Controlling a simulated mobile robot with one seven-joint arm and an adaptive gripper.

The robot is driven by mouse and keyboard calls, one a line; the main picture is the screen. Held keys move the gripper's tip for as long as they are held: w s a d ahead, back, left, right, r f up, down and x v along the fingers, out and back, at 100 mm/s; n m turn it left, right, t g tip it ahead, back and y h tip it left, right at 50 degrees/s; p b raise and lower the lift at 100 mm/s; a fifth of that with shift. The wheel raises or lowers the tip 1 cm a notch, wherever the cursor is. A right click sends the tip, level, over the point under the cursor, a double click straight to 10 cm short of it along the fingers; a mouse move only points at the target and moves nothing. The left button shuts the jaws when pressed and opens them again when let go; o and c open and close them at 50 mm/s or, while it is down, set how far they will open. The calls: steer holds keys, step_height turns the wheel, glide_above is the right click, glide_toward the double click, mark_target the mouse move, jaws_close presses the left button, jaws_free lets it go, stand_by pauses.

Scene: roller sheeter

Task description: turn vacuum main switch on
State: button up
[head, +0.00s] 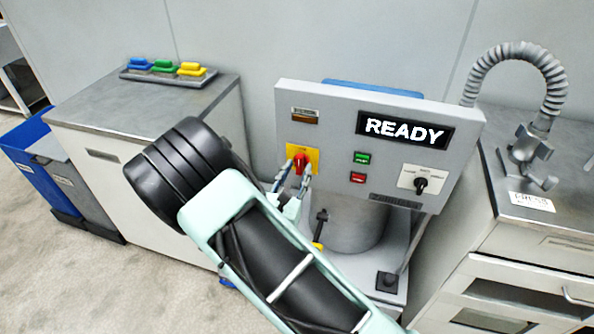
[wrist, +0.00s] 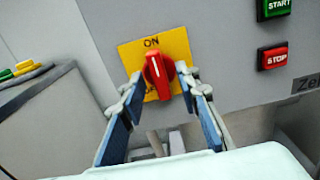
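The main switch is a red rotary knob (head: 301,162) on a yellow plate at the left of the grey control panel (head: 330,125). In the wrist view the knob (wrist: 157,75) stands nearly upright, its white mark pointing up toward the word ON. My gripper (head: 295,170) is at the knob, one finger on each side. In the wrist view my gripper (wrist: 160,73) has its fingertips apart, with narrow strips of yellow plate showing between them and the knob. The fingers look open around it; light contact cannot be ruled out. The lower plate lettering is partly hidden.
The panel display (head: 404,130) reads READY. A green START button (head: 362,158), a red STOP button (head: 358,178) and a black selector (head: 421,185) are right of the switch. A cabinet (head: 150,110) stands left; a ribbed hose (head: 520,55) rises over the right cabinet.

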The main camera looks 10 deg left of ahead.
steer(key=s+a, duration=0.2)
steer(key=s, duration=0.9)
steer(key=shift+s, duration=0.3)
